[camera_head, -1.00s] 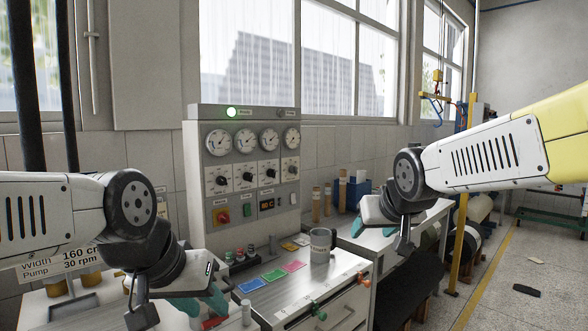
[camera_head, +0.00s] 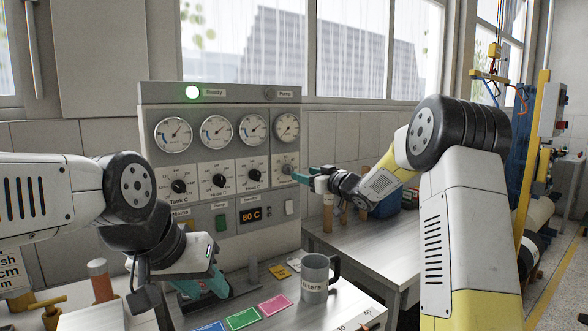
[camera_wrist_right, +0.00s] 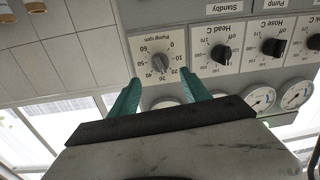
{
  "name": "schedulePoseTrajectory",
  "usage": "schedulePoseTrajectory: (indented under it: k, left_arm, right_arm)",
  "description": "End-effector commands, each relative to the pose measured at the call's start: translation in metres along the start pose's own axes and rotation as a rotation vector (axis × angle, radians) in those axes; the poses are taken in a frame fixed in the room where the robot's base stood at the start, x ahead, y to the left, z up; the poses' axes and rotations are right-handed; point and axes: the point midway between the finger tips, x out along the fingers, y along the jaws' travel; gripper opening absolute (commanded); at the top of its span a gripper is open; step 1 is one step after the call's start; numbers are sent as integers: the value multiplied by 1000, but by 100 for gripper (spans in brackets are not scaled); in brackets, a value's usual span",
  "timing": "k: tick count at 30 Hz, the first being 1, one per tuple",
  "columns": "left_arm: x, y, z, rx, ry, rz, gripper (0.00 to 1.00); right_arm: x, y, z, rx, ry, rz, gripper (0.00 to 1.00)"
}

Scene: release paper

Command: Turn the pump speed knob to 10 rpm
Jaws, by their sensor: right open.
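The pump speed knob (camera_head: 287,169) is the rightmost of the row of knobs on the grey control panel (camera_head: 155,97). In the right wrist view, which shows the panel upside down, the dark knob (camera_wrist_right: 160,63) sits in a dial marked "Pump rpm" from 0 to 60. Its exact pointer setting is too small to tell. My right gripper (camera_wrist_right: 160,77) is open, its teal fingers on either side of the knob's line and close to the panel; contact cannot be told. In the head view, the right gripper (camera_head: 299,174) is at the knob. My left gripper (camera_head: 205,286) hangs low before the panel.
Above the knob is the pump gauge (camera_head: 287,127). Below are a lit 80 C display (camera_head: 250,214), coloured cards (camera_head: 275,305) and a grey mug (camera_head: 315,278) on the bench. A blue box (camera_head: 385,205) stands on the right bench.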

Motion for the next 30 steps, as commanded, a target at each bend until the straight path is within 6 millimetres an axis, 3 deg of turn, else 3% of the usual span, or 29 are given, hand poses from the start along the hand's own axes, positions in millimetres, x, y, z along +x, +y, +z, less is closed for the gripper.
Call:
schedulePoseTrajectory:
  k: [5, 18, 28, 30]
  left_arm:
    - [0, 0, 0, 0, 0, 0, 36]
    - [0, 0, 0, 0, 0, 0, 36]
    - [0, 0, 0, 0, 0, 0, 36]
    - [0, 0, 0, 0, 0, 0, 36]
  right_arm:
    - [14, -2, 1, 2, 9, -14, 55]
    - [75, -2, 1, 0, 8, -11, 55]
    - [80, -2, 0, 1, 7, -10, 55]
    - [80, -2, 0, 1, 7, -10, 46]
